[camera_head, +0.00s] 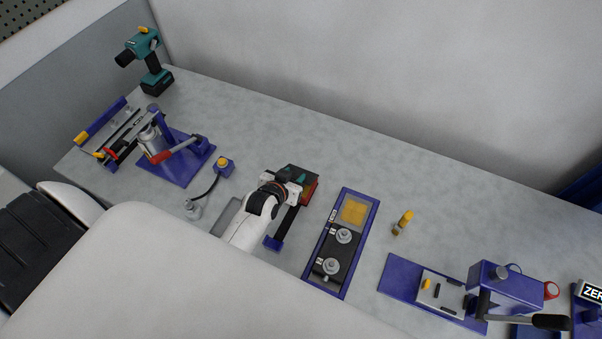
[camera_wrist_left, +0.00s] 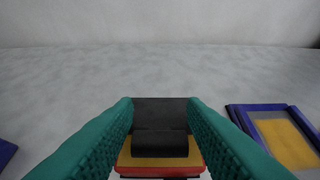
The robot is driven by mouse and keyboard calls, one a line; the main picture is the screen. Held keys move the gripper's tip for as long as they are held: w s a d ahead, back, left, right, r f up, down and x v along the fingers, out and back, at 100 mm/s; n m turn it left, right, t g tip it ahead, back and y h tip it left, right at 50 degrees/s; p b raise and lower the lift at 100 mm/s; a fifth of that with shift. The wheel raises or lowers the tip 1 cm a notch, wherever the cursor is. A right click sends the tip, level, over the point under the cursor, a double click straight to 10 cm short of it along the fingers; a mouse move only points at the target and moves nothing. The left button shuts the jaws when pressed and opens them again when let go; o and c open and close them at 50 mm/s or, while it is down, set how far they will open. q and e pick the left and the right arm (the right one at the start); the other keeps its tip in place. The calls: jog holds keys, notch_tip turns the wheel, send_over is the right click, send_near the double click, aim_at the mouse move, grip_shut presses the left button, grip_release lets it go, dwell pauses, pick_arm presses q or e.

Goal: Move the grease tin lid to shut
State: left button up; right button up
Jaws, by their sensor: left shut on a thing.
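The grease tin appears to be the small red-rimmed box (camera_head: 311,191) at the middle of the bench; in the wrist view its red edge and yellow surface (camera_wrist_left: 160,162) show low between the fingers. A black flap, seemingly its lid (camera_wrist_left: 160,112), rises beyond the yellow surface, with a black block in front of it. My left gripper (camera_head: 298,180) is over the tin in the head view. Its teal fingers (camera_wrist_left: 160,125) stand either side of the black part and are shut on it. The arm hides much of the tin, and the lid's exact angle is unclear. My right gripper is not in view.
A blue-framed tray (camera_head: 307,281) with a yellow pad and metal knobs stands just right of the tin. A yellow-handled brush (camera_head: 403,222) lies beyond it. A blue press (camera_head: 502,288) stands at right; a clamp fixture (camera_head: 178,158) and drill (camera_head: 149,62) stand at left. The back strip of bench is clear.

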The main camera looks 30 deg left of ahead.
pick_arm(q)
jog(key=shift+s+f, duration=0.45)
jog(key=shift+f, duration=0.15)
jog(key=shift+s+f+b, duration=0.25)
jog(key=shift+s+f, duration=0.1)
jog(key=shift+f, duration=0.25)
jog(key=shift+s+f+b, duration=0.2)
jog(key=shift+s+f, duration=0.15)
jog(key=shift+f, duration=0.2)
jog(key=o, duration=0.5)
jog(key=shift+w+r, duration=0.15)
jog(key=shift+r, duration=0.1)
jog(key=shift+r, duration=0.1)
jog(key=shift+s+d+r+p, duration=0.1)
jog(key=shift+s+r+p, duration=0.1)
jog(key=shift+s+r, duration=0.6)
jog(key=shift+s+r+p, duration=0.2)
jog(key=shift+s+r, duration=0.35)
jog(key=shift+r, duration=0.5)
jog(key=shift+s+d+r+p, duration=0.1)
jog(key=shift+s+r+p, duration=0.1)
jog(key=shift+s+r, duration=0.6)
jog(key=shift+w+r, duration=0.15)
